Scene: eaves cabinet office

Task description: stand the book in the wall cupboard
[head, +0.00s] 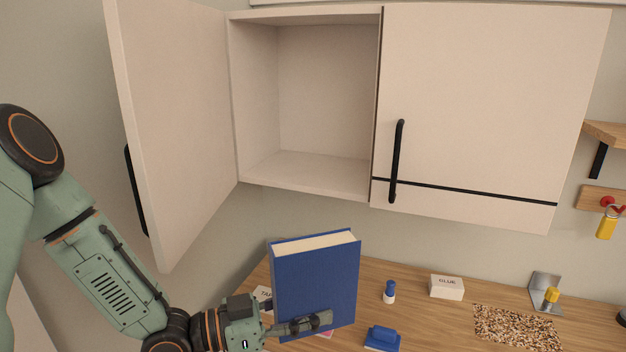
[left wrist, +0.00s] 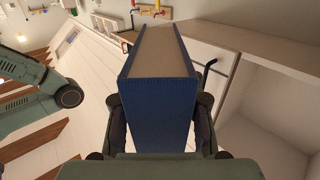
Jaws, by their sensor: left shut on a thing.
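The blue book (head: 315,281) is held upright in front of the desk, below the wall cupboard (head: 311,180). My left gripper (head: 300,324) is shut on the lower part of the book. The left wrist view shows the blue book (left wrist: 160,98) between the two fingers of my left gripper (left wrist: 160,125). The cupboard's left door (head: 180,130) stands open to the left, and the left compartment (head: 325,95) is empty. The right door (head: 485,110) is shut. My right gripper is not in the head view.
A wooden desk (head: 420,325) lies below, with a glue box (head: 446,287), a small blue-capped bottle (head: 389,292), a blue object (head: 382,338), a speckled mat (head: 517,328) and a metal bookend (head: 543,285). The open door's edge is near my left arm.

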